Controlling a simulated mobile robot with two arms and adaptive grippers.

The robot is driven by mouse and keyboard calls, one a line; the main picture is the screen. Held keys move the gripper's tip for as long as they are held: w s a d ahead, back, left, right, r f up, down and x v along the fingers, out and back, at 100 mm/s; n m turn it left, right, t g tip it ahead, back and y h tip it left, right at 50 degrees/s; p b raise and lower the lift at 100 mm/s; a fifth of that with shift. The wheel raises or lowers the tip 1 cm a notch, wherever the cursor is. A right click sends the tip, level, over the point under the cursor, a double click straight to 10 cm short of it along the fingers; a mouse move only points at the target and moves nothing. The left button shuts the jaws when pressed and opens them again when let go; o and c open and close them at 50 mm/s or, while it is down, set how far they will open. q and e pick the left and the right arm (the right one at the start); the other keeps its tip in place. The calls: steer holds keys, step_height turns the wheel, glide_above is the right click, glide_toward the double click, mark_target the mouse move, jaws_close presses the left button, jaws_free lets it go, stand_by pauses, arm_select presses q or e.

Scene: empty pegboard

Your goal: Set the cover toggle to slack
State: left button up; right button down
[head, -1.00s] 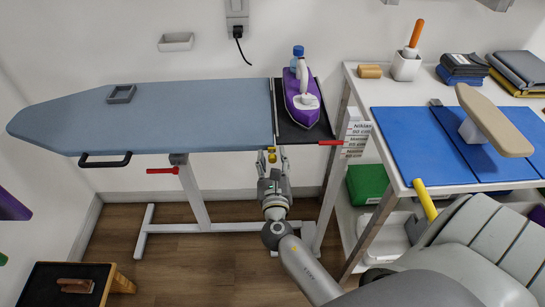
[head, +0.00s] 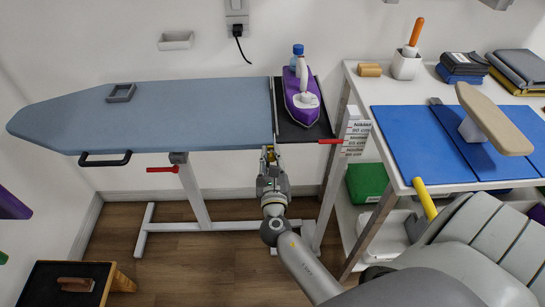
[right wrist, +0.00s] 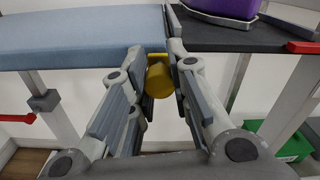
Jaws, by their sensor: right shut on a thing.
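The blue ironing board (head: 180,115) runs across the left and middle of the head view. A yellow toggle (right wrist: 159,80) sits under its edge, near the seam with the black iron rest. I take it to be the cover toggle; I cannot read its setting. My right gripper (right wrist: 157,65) reaches it from the front and is shut on it, one finger on each side. In the head view the right gripper (head: 270,152) hides most of the toggle. My left gripper is not in view.
Red levers show left (head: 162,170) and right (head: 331,141) of my gripper. A white table (head: 355,90) with a blue mat stands at right. Floor below the board is mostly clear.

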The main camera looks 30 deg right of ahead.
mark_target(251, 148)
steer(key=w+a, duration=0.2)
steer(key=a, duration=0.1)
steer(key=w+a, duration=0.1)
steer(key=a, duration=0.1)
steer(key=shift+a, duration=0.1)
steer(key=c, duration=1.3)
jaws_free()
steer(key=v, duration=1.2)
